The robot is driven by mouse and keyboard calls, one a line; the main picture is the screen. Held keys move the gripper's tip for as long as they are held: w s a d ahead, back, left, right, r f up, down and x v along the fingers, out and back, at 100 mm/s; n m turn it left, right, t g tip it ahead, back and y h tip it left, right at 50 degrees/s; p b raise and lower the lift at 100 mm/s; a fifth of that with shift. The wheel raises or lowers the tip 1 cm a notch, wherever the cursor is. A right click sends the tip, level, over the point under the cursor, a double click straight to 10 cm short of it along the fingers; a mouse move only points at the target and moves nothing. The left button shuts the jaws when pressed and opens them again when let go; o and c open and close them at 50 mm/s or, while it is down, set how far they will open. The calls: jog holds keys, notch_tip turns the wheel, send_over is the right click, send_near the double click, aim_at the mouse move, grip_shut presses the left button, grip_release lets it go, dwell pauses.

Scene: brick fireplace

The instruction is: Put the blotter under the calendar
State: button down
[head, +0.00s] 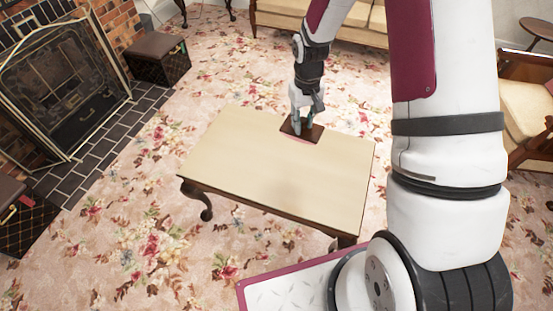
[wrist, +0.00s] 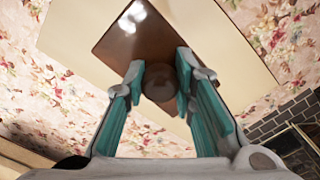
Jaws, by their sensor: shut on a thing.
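A dark brown flat board with a round knob, which I take for the blotter (head: 290,128), is at the far edge of the cream-topped table (head: 260,165). In the wrist view the blotter (wrist: 130,45) appears as a glossy brown plate, partly over the cream top. My gripper (head: 303,122) points down onto it. The gripper's teal fingers (wrist: 160,75) are shut on the brown knob (wrist: 160,82). A thin pinkish strip shows along the board's near edge in the head view. I cannot tell whether the board touches the table. I cannot make out a calendar.
Most of the tabletop is bare. A brick fireplace with a screen (head: 60,85) and a dark footstool (head: 158,58) are on the left. A sofa (head: 350,22) stands behind, and an armchair (head: 525,100) is at the right. Floral carpet surrounds the table.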

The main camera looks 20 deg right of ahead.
jog(key=s+d+f+n+b, duration=0.1)
jog(key=d+f+b, duration=0.1)
jog(key=f+b, duration=0.85)
jog(key=s+d+f+b, duration=0.2)
jog(key=f+b, duration=0.5)
jog(key=f, duration=0.6)
jog(key=w+a+b, duration=0.1)
jog(key=w+a, duration=0.1)
jog(key=w, duration=0.2)
jog(key=w+a+b, duration=0.1)
jog(key=w+a, duration=0.2)
jog(key=w, duration=0.2)
jog(key=w+a+f+b, duration=0.1)
jog(key=w+a+b, duration=0.1)
jog(key=w, duration=0.3)
jog(key=shift+a+f, duration=0.1)
jog(key=shift+a, duration=0.5)
jog(key=shift+w+f+b, duration=0.1)
jog(key=shift+f+b, duration=0.6)
jog(key=shift+f, duration=1)
jog(key=shift+f, duration=0.1)
jog(key=shift+f, duration=0.1)
jog(key=c, duration=1.3)
grip_release()
